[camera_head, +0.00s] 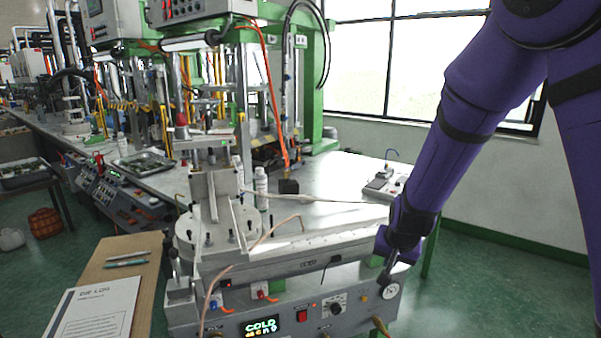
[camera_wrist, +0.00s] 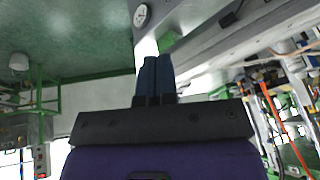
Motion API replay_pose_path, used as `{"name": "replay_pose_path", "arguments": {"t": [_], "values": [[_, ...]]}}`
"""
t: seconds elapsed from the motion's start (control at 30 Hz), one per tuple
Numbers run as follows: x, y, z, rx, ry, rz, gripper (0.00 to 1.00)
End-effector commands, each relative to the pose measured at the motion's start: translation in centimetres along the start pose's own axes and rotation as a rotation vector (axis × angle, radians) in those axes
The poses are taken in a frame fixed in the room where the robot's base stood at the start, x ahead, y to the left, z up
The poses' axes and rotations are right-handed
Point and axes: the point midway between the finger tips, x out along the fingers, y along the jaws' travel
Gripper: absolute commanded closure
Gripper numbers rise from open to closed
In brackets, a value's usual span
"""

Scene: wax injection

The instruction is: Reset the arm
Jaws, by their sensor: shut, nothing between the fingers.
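My arm, in a purple sleeve, comes down from the upper right in the head view.
A white bottle (camera_head: 261,188) and a small black block (camera_head: 288,186) stand on the bench behind the machine. A small scale-like device (camera_head: 384,183) sits at the back right. Green floor is open at the right.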

Motion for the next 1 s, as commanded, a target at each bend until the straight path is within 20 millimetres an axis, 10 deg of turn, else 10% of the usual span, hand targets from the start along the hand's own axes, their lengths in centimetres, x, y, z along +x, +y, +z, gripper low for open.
{"name": "replay_pose_path", "arguments": {"t": [0.47,1.0], "values": [[-15.9,3.5,0.6,-0.092,-0.049,-0.145,1.0],[-30.2,10.4,7.4,-0.269,-0.003,-0.109,1.0]]}}
